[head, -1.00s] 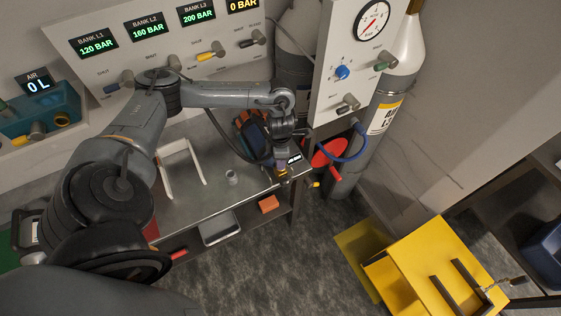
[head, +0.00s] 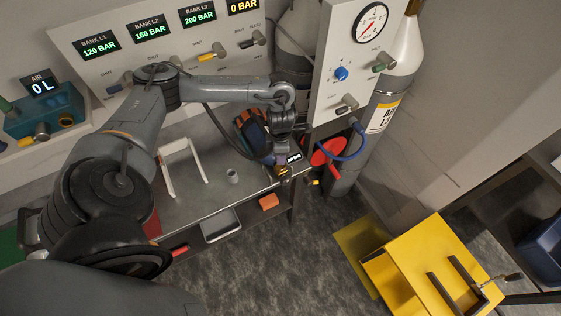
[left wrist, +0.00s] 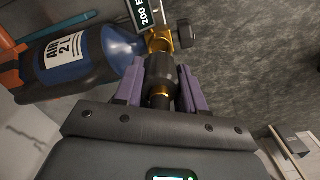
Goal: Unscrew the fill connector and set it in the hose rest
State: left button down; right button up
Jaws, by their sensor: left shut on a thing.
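My left gripper (left wrist: 162,88) has its purple fingers closed around the fill connector (left wrist: 160,80), a black cylinder with brass-coloured rings. The connector meets the brass valve (left wrist: 158,42) of the blue bottle (left wrist: 65,60) labelled AIR 2 L; I cannot tell how far it is threaded. The bottle (head: 249,130) lies at the bench's right end in the head view, partly hidden by my left arm, and the left gripper (head: 283,168) is small there. I cannot identify the hose rest for certain; a small grey cup (head: 232,176) stands on the bench. My right gripper is not in view.
A white U-shaped frame (head: 169,180) and a grey tray (head: 221,226) are left of the gripper. An orange block (head: 268,201) is near the bench edge. A gauge panel (head: 343,92) and blue hose (head: 352,153) are close on the right. A yellow stand (head: 425,250) is on the floor.

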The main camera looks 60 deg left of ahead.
pick_arm(q)
jog(key=shift+r+p, duration=1.35)
jog(key=shift+r, duration=0.45)
jog(key=shift+f, duration=0.1)
jog(key=s+a+f+b, duration=0.2)
jog(key=s+a, duration=0.2)
jog(key=s, duration=0.4)
jog(key=s+a+f+m+b, duration=0.1)
jog(key=s+a+f+b, duration=0.1)
jog(key=s, duration=0.7)
jog(key=shift+a+f, duration=0.85)
jog(key=shift+a, duration=0.4)
